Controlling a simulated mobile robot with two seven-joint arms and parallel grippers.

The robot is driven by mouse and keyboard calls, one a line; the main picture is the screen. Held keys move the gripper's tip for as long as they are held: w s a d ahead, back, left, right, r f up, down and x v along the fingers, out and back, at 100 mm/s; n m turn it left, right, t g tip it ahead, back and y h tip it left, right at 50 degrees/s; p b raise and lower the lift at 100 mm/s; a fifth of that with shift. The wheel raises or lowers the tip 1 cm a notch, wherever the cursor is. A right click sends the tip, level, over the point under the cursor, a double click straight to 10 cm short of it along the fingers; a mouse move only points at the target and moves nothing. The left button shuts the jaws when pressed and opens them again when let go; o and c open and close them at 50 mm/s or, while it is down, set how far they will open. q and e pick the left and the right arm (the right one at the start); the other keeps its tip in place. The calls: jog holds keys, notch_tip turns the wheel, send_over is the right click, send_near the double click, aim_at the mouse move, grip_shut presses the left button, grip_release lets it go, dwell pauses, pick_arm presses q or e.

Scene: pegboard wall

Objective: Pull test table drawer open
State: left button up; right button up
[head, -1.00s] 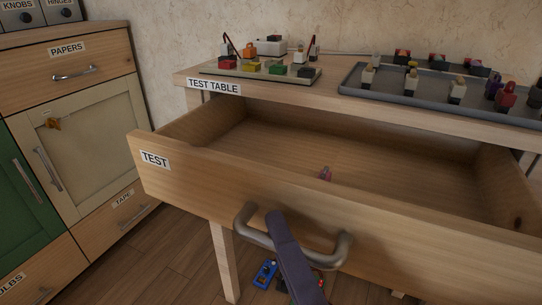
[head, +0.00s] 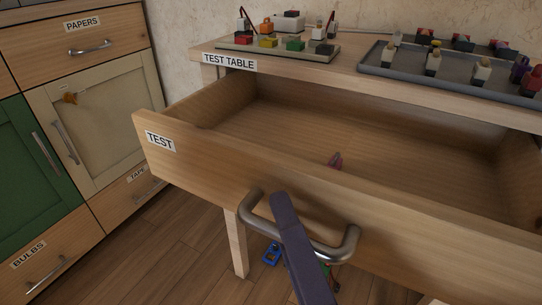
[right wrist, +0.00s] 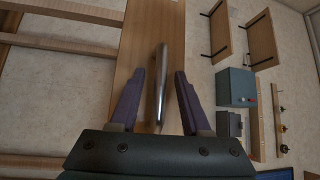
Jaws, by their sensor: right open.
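The test table (head: 345,70) has its wide wooden drawer (head: 180,168), labelled TEST, standing well open. A curved metal handle (head: 350,243) is fixed to its front; it also shows in the right wrist view (right wrist: 160,85). My right gripper (right wrist: 167,82) is open, with one purple finger on each side of the handle bar. In the head view one finger of my right gripper (head: 283,200) crosses in front of the handle. My left gripper is not in view.
A board of coloured parts (head: 275,42) and a grey tray (head: 450,80) are on the tabletop. Cabinets (head: 100,110) stand at the left. Small blue parts (head: 271,254) lie below the drawer.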

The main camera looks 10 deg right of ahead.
jog(key=shift+s, duration=0.1)
jog(key=v, duration=0.9)
jog(key=shift+s+p, duration=0.35)
jog(key=shift+p, duration=0.05)
jog(key=shift+d+f, duration=0.1)
